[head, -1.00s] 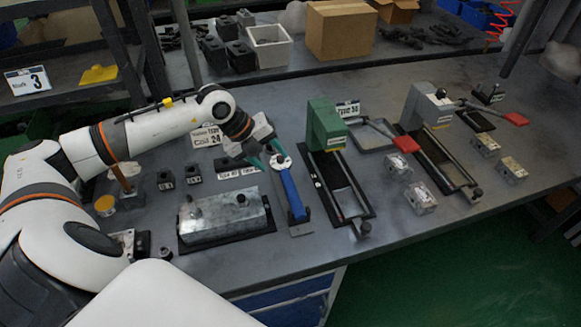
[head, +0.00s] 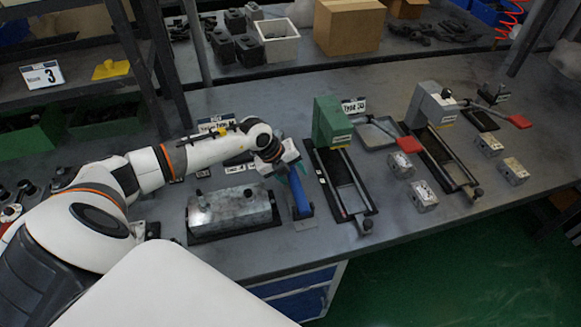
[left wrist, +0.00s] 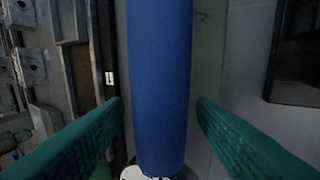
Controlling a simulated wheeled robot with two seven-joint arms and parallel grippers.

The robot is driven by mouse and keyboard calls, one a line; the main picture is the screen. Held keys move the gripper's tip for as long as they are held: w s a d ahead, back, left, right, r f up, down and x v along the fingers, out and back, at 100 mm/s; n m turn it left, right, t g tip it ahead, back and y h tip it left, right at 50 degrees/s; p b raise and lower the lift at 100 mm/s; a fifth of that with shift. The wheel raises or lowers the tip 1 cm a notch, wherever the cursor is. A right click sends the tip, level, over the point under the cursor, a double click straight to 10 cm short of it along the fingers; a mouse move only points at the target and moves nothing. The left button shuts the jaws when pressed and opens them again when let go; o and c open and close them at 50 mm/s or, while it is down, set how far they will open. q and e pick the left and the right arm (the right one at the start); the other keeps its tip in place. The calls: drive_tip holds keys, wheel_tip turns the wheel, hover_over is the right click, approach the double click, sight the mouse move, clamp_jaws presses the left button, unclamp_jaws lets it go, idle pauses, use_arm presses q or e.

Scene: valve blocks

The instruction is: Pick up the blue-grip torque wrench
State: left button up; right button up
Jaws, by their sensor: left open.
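The blue-grip torque wrench (head: 299,192) lies on the bench between the metal block and the green clamp station, its blue handle pointing toward the front edge. In the left wrist view the blue grip (left wrist: 160,80) runs down the middle, with part of the pale wrench head at the bottom edge. My left gripper (head: 292,175) is over the wrench and hides its head end in the head view. Its green fingers (left wrist: 160,115) are open, one on each side of the grip, with a gap on both sides. My right gripper is not in view.
A metal block (head: 228,208) sits on a black base left of the wrench. A green clamp station (head: 330,125) with a black frame stands close on the right. Several small valve blocks (head: 423,196) lie farther right. A cardboard box (head: 348,27) is at the back.

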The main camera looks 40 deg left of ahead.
use_arm(q)
drive_tip(key=shift+f, duration=0.15)
drive_tip(key=shift+c, duration=0.2)
clamp_jaws()
drive_tip(key=shift+w, duration=0.1)
